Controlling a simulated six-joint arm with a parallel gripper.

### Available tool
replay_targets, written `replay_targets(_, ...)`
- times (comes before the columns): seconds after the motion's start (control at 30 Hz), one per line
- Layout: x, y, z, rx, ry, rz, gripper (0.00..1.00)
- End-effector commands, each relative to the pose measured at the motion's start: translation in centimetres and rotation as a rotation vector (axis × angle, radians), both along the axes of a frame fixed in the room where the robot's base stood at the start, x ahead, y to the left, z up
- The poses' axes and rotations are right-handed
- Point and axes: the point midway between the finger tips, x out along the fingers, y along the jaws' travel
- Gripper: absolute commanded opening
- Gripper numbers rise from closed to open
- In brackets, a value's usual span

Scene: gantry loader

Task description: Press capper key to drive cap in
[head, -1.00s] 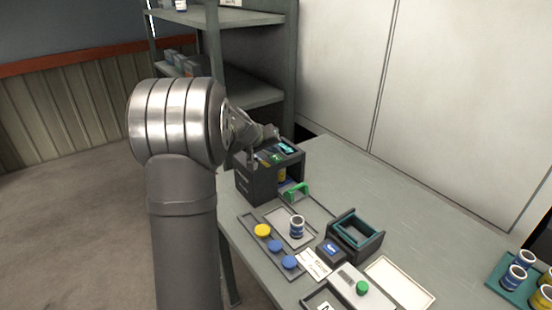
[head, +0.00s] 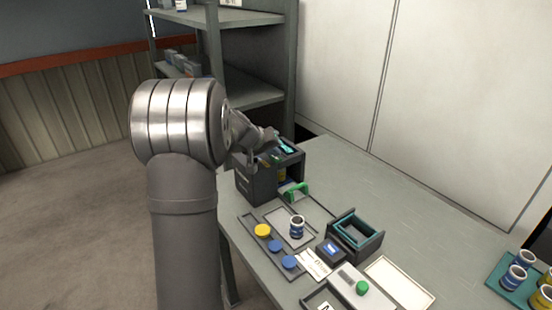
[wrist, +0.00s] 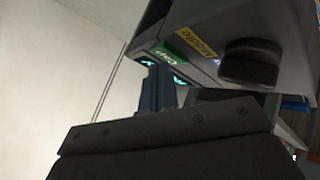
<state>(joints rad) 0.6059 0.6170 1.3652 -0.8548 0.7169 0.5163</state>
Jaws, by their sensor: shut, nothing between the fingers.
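The capper (head: 256,186) is a dark box at the back left of the table in the head view. It also fills the upper right of the wrist view (wrist: 215,22). Its green key (wrist: 182,44) and a yellow label (wrist: 196,40) show there, beside a dark round knob (wrist: 250,64). A yellow can (head: 282,175) stands in the capper's opening, partly hidden. My gripper (wrist: 160,70) is shut and empty, its tips close to the lit teal panel and green key. I cannot tell whether they touch.
A green handle (head: 295,190) stands in front of the capper. A tray with a yellow cap (head: 263,230) and blue caps (head: 289,262), a blue can (head: 297,227) and a teal-lined bin (head: 368,251) lie nearer. The table's right middle is clear.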

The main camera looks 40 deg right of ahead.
Motion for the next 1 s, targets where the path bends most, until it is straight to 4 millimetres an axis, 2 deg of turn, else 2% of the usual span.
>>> replay_targets(0.7, 0.0, 0.0, -0.6, 0.001, 0.001, -0.001, 0.00)
replay_targets(1.0, 0.0, 0.0, 0.4, -0.001, -0.001, -0.001, 0.00)
